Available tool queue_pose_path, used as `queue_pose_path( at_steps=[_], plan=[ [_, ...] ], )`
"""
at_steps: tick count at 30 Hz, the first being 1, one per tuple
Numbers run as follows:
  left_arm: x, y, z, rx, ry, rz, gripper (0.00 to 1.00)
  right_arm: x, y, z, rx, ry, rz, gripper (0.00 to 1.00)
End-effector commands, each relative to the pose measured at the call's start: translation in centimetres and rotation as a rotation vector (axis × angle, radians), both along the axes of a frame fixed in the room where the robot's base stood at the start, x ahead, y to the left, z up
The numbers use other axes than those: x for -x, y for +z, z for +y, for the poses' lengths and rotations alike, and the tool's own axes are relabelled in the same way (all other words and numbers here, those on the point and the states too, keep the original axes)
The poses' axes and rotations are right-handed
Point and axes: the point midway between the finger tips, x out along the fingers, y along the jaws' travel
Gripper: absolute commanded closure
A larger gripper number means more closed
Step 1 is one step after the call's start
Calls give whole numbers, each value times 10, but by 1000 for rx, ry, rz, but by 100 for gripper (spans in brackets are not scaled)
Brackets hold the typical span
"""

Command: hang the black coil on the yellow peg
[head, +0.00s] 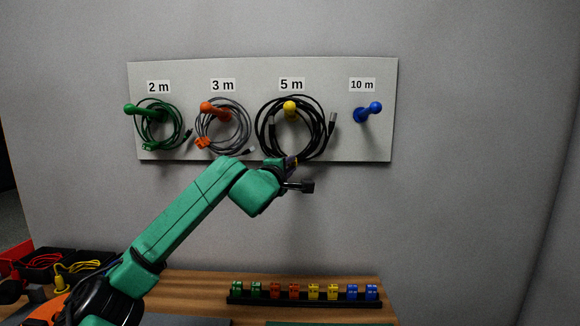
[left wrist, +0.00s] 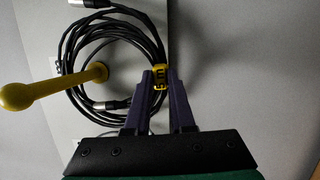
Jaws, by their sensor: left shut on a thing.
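The black coil (head: 263,128) is against the grey board under the "5 m" label, and its loop surrounds the yellow peg (head: 289,107). The peg's knob stands out in front, inside the upper part of the loop. My left gripper (head: 291,161) is at the coil's bottom edge. In the left wrist view, the fingers (left wrist: 160,84) are shut on the coil at its yellow tag (left wrist: 160,72). The yellow peg (left wrist: 45,88) there passes through the black coil (left wrist: 66,45). Whether the coil's top touches the peg is hard to tell. My right gripper is out of view.
A green coil (head: 176,115) and a grey coil (head: 243,125) hang on the green and orange pegs to the left. The blue peg (head: 367,113) at the right is bare. Below, a wooden table (head: 200,287) carries a rack of coloured clips (head: 300,298) and dark bins (head: 93,257).

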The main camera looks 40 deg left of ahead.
Motion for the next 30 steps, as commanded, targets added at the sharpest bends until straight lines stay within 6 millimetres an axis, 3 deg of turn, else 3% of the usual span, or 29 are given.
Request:
queue_pose_path(
  at_steps=[5, 6, 8, 20, 25, 30],
  plan=[
    [-1, -5, -1, 3, -2, 11, 100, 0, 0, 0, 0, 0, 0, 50],
    [-1, -6, -1, 4, -2, 12, 66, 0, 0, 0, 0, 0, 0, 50],
    [-1, -5, -1, 3, -2, 11, 44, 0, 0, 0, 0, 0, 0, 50],
    [5, -6, -2, 2, 0, 9, 43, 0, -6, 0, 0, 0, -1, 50],
    [34, -12, -13, -5, 2, 7, 43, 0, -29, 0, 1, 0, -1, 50],
    [82, -16, -32, -9, 5, 8, 43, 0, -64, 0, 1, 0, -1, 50]
  ],
)
